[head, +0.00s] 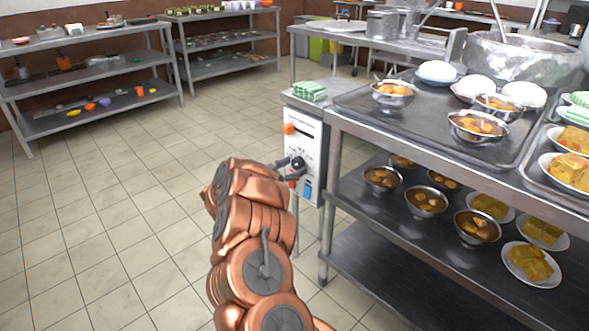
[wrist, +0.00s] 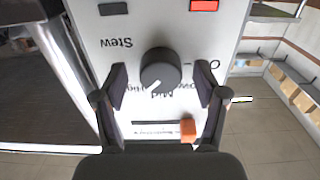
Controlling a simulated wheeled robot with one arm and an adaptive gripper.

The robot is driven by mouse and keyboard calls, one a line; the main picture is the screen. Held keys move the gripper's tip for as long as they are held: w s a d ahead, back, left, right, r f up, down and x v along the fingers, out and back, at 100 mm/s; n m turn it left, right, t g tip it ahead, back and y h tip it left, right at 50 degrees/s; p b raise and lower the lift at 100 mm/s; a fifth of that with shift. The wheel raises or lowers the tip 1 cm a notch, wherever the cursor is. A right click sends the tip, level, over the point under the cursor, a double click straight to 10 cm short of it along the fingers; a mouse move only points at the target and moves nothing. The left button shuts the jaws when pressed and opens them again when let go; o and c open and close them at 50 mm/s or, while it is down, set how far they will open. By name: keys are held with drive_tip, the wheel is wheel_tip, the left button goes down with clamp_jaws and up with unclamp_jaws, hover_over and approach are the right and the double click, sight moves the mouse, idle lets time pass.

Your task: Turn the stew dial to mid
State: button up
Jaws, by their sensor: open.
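The stew dial (wrist: 160,70) is a round dark knob on a white panel (wrist: 230,30), which appears upside down in the wrist view. Its white pointer line slants to the lower left, close to the partly covered "Mid" lettering. The word "Stew" shows left of the knob. My gripper (wrist: 161,75) is open, with one dark finger on each side of the dial; whether either touches it I cannot tell. In the head view my gripper (head: 291,167) is at the front of the white panel (head: 309,140) and hides most of the dial.
An orange piece (wrist: 188,130) and a red rectangle (wrist: 204,5) are on the panel close to the dial. A metal table (head: 440,157) with bowls and plates of food stands right of the panel. Green-white cloths (head: 310,91) lie above it. The tiled floor at left is open.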

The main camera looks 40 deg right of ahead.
drive_tip(key=shift+d, duration=0.35)
drive_tip(key=shift+c, duration=0.4)
drive_tip(key=c, duration=1.1)
drive_tip(key=shift+o, duration=0.2)
